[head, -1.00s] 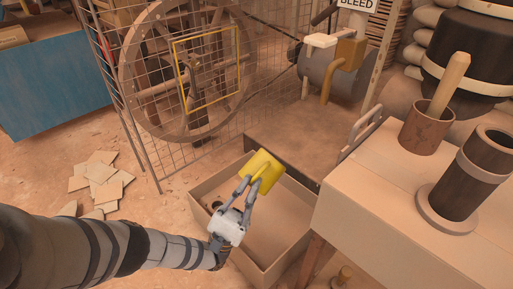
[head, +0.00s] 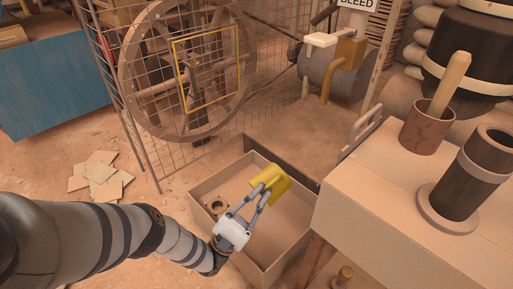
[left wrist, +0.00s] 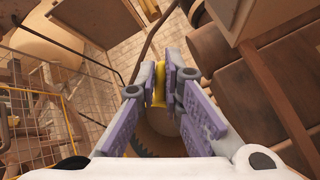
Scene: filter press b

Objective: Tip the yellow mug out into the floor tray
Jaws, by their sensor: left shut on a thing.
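The yellow mug (head: 275,181) is held above the floor tray (head: 284,258), a shallow open tan box on the floor. The mug lies tilted, not upright; I cannot make out its opening or what is inside. My left gripper (head: 263,193) is shut on the mug, fingers pointing away from me over the tray. In the left wrist view a strip of the yellow mug (left wrist: 159,84) shows between the fingertips (left wrist: 160,88). A small brown piece with a hole (head: 216,204) lies in the tray's left part. My right gripper is not in view.
A bench (head: 400,215) stands close on the tray's right, with a brown pot (head: 428,132) and a dark cylinder (head: 472,175) on it. A wire mesh guard (head: 180,95) with a large wheel is behind. Flat tiles (head: 100,178) lie on the floor at left.

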